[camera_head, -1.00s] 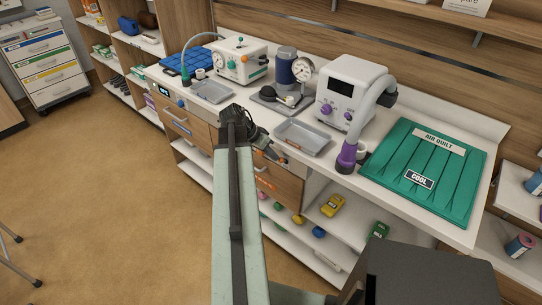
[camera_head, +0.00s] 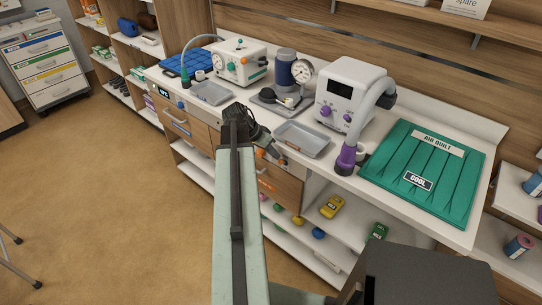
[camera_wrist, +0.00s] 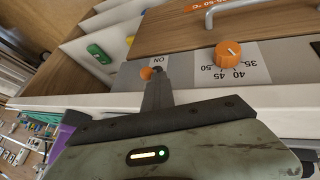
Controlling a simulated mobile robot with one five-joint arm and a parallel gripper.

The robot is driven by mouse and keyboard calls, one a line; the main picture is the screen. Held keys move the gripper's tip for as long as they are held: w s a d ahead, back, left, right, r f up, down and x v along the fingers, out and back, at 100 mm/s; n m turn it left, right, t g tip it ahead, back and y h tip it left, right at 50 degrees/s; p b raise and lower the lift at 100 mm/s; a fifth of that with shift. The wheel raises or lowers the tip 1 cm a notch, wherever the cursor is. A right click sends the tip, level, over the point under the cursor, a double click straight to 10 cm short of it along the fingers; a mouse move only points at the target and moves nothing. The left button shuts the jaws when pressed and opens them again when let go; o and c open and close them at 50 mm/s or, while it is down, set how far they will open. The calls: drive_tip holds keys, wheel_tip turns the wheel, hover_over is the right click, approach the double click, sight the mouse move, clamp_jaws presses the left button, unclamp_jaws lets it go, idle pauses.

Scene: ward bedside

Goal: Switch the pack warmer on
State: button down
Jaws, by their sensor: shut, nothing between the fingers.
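The pack warmer's drawer front (camera_head: 280,186) is wooden with an orange label, under the counter in the head view. Its grey control strip shows in the wrist view (camera_wrist: 200,75), with an orange dial (camera_wrist: 229,54) marked 35 to 50. An orange-tipped switch (camera_wrist: 147,73) stands beside the printed word ON. My gripper (camera_wrist: 158,78) is shut and empty, its tip right beside the switch. I cannot tell whether they touch. In the head view my gripper (camera_head: 270,143) is at the front of the counter, partly covering the strip.
A grey tray (camera_head: 301,139) lies on the counter just above the strip. A white unit with purple knobs (camera_head: 350,88) and a green air quilt (camera_head: 430,170) tagged COOL are to the right. A shelf with small coloured items is below.

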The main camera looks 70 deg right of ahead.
drive_tip(key=shift+s+d+r, duration=0.15)
drive_tip(key=shift+s, duration=0.05)
drive_tip(key=w+r+p, duration=0.3)
drive_tip(key=r+p, duration=0.6)
drive_tip(key=shift+w+a, duration=0.3)
drive_tip(key=shift+w, duration=0.1)
